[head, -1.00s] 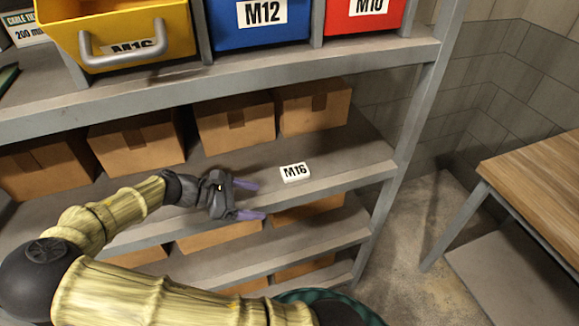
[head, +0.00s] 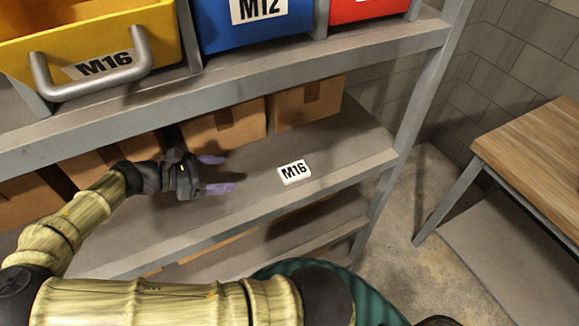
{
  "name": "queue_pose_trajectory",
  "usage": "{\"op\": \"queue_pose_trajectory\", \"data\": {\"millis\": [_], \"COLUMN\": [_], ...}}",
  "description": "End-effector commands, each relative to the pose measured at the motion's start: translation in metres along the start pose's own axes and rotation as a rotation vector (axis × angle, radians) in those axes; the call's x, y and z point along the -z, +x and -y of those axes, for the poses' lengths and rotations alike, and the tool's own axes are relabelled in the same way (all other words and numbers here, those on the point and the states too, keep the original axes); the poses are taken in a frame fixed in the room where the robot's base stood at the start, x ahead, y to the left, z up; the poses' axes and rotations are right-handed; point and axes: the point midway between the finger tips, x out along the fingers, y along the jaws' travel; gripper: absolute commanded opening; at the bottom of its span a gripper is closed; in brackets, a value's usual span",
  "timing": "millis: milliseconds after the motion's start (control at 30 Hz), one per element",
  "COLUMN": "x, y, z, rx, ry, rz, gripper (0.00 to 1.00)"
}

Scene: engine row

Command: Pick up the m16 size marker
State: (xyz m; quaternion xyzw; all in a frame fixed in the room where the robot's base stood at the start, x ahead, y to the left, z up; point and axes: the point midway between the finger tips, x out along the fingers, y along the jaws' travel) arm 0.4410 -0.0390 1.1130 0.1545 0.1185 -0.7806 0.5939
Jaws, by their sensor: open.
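The M16 size marker (head: 294,172) is a small white block with black lettering. It lies flat on the grey middle shelf (head: 330,150), close to the shelf's front edge. My gripper (head: 218,174) is to the left of the marker, over the same shelf. Its two purple fingers are spread apart and point right, toward the marker. A clear gap separates the fingertips from the marker, and nothing is between them.
Cardboard boxes (head: 308,103) stand along the back of the shelf. Above are a yellow M16 bin (head: 165,38), a blue M12 bin (head: 250,37) and a red bin. A shelf post (head: 415,100) stands at right, with a wooden table (head: 535,145) beyond.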

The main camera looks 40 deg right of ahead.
Motion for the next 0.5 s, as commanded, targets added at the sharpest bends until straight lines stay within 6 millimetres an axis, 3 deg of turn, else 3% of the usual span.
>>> {"op": "queue_pose_trajectory", "data": {"millis": [267, 500], "x": [0.0, -0.002], "y": [0.002, 0.037], "z": [0.0, 0.001], "rx": [-0.003, 0.005], "ry": [-0.002, 0.001], "rz": [0.001, 0.004], "gripper": [0.75, 0.75]}}
